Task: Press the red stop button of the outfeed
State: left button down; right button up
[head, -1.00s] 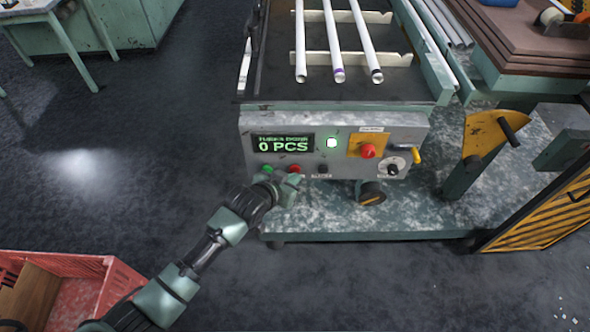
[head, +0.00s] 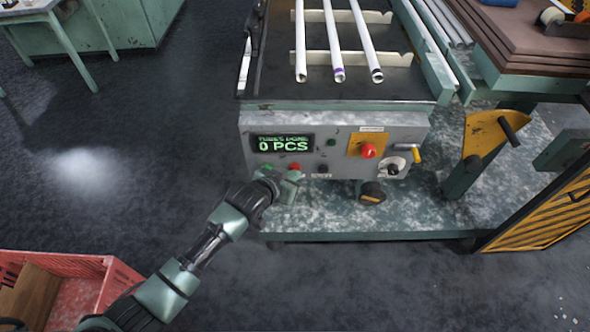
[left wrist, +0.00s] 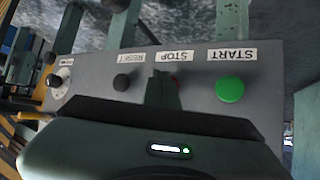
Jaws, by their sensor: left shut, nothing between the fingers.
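The outfeed's grey control panel (head: 225,118) carries a row of small buttons along its lower edge. The red stop button (head: 295,167) sits between the green start button (head: 266,168) and the black reset button (head: 322,168). My left gripper (head: 291,178) is shut and empty, just below and in front of the stop button. The green start button (left wrist: 230,90) is clear. My right gripper is out of view.
A larger red mushroom button (head: 368,151) sits on a yellow plate, beside a rotary switch (head: 393,169). The display (head: 283,144) reads 0 PCS and the small lamp (head: 332,142) is dark. White tubes (head: 334,45) lie above. A red crate (head: 90,268) stands lower left.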

pick_arm(q)
jog(key=shift+s, duration=0.1)
jog(key=shift+s+p, duration=0.75)
jog(key=shift+s, duration=0.05)
jog(key=shift+s, duration=0.1)
jog(key=s+p, duration=0.3)
jog(key=s, duration=0.2)
jog(key=shift+w, duration=0.1)
dwell(0.8)
